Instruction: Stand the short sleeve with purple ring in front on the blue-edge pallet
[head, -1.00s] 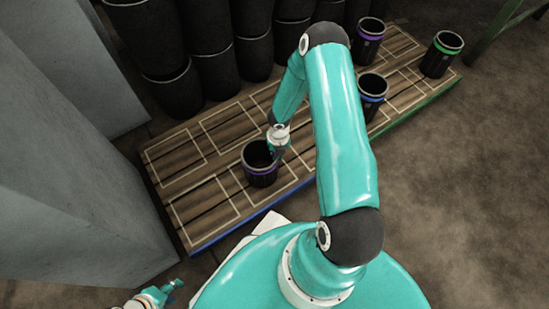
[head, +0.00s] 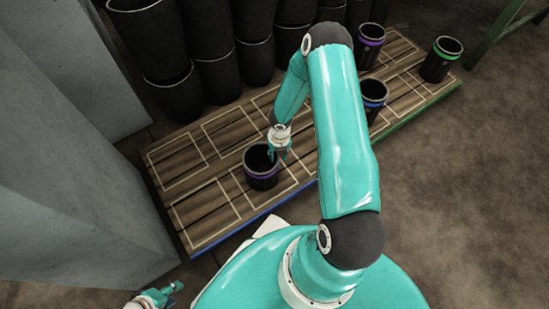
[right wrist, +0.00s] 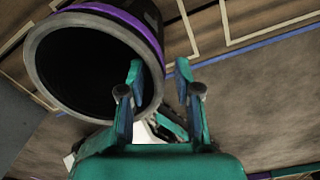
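The short black sleeve with a purple ring (head: 262,180) stands upright on the blue-edge pallet (head: 205,238), near its front blue edge, with its dark mouth upward. My right gripper (head: 281,155) is at the right side of its rim. In the right wrist view, the sleeve (right wrist: 140,28) fills the upper left. The two fingers of my right gripper (right wrist: 160,82) are apart, one over the sleeve's mouth and one outside its wall, with a visible gap. My left gripper (head: 165,296) is at the bottom edge, away from the pallet; its finger opening is unclear.
On the right, by a green edge (head: 415,113), stand a blue-ring sleeve (head: 373,104), another purple-ring sleeve (head: 369,42) and a green-ring sleeve (head: 440,64). Tall dark sleeves (head: 210,55) line the back. Grey blocks (head: 70,190) stand at left. Outlined pallet spots beside the sleeve are bare.

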